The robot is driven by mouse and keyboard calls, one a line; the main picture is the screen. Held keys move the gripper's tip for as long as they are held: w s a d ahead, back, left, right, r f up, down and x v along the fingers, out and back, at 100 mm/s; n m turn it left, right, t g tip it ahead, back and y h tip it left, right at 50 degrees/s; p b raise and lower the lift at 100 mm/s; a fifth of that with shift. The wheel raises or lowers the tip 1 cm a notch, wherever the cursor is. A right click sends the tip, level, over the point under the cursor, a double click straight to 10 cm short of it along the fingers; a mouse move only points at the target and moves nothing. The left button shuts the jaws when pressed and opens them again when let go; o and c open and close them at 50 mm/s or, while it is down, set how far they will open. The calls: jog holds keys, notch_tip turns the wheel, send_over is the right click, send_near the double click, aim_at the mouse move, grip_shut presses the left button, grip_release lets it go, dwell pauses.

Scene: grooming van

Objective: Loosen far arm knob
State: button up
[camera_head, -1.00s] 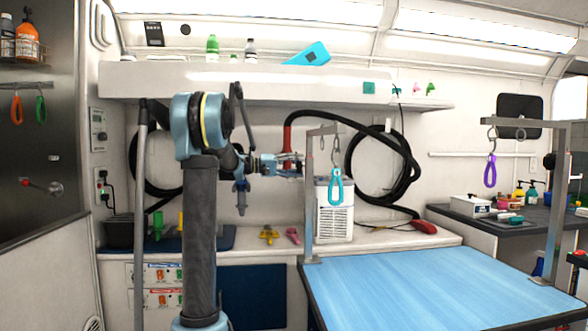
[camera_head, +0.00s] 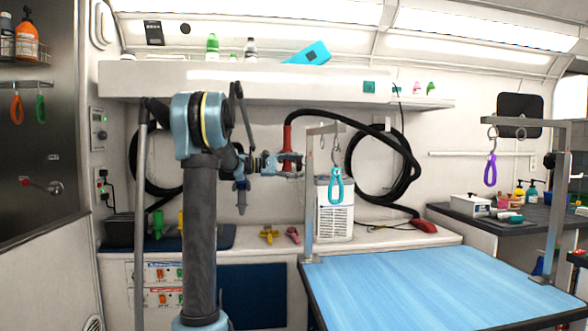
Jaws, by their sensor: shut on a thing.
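The far grooming arm is a grey post (camera_head: 310,215) at the table's back left corner, with a short top bar holding a teal loop (camera_head: 336,186). My gripper (camera_head: 300,168) reaches in from the left at the post's upper part. Its fingers are shut at the post's left side, where the far arm knob sits. The knob itself is hidden by the fingers and too small to make out. The near arm's post (camera_head: 553,215) stands at the right, with a dark knob (camera_head: 549,160) and a purple loop (camera_head: 490,172).
The blue grooming table (camera_head: 430,285) is bare. A black hose (camera_head: 400,150) with a red nozzle (camera_head: 287,139) passes just behind my gripper. A white vented unit (camera_head: 336,215) stands behind the post. Yellow (camera_head: 269,235) and pink (camera_head: 292,235) items lie on the back counter.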

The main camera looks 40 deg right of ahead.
jog(key=shift+n, duration=0.9)
jog(key=o, duration=1.1)
jog(key=shift+c, duration=0.2)
jog(key=v, duration=1.2)
jog(key=shift+f, duration=0.1)
